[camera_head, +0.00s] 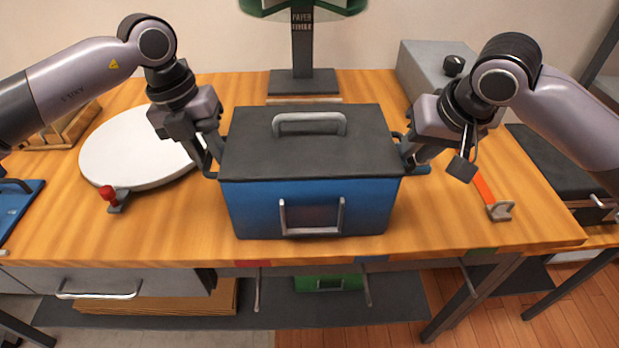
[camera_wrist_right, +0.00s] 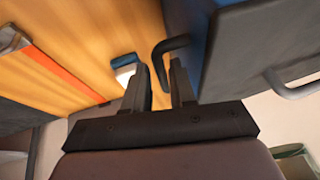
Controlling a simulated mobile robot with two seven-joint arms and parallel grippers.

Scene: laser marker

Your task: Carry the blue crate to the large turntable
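The blue crate (camera_head: 258,208) stands upright on the wooden table, in front of me, with a dark grey lid (camera_head: 300,160) and side handles. The large turntable (camera_head: 115,150), a white disc, lies left of it, partly hidden by my left arm. My left gripper (camera_head: 208,150) is at the crate's left handle; whether its fingers are closed is hidden. My right gripper (camera_head: 412,155) is at the right handle. In the right wrist view its fingers (camera_wrist_right: 163,88) are apart, with the dark handle (camera_wrist_right: 172,44) reaching into the gap between them.
A red knob (camera_head: 107,193) sits at the turntable's front edge. A dark stand (camera_head: 303,80) is behind the crate, and a grey box (camera_head: 425,70) is at the back right. An orange strip (camera_head: 484,188) lies right of the crate. The table's front edge is close to the crate.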

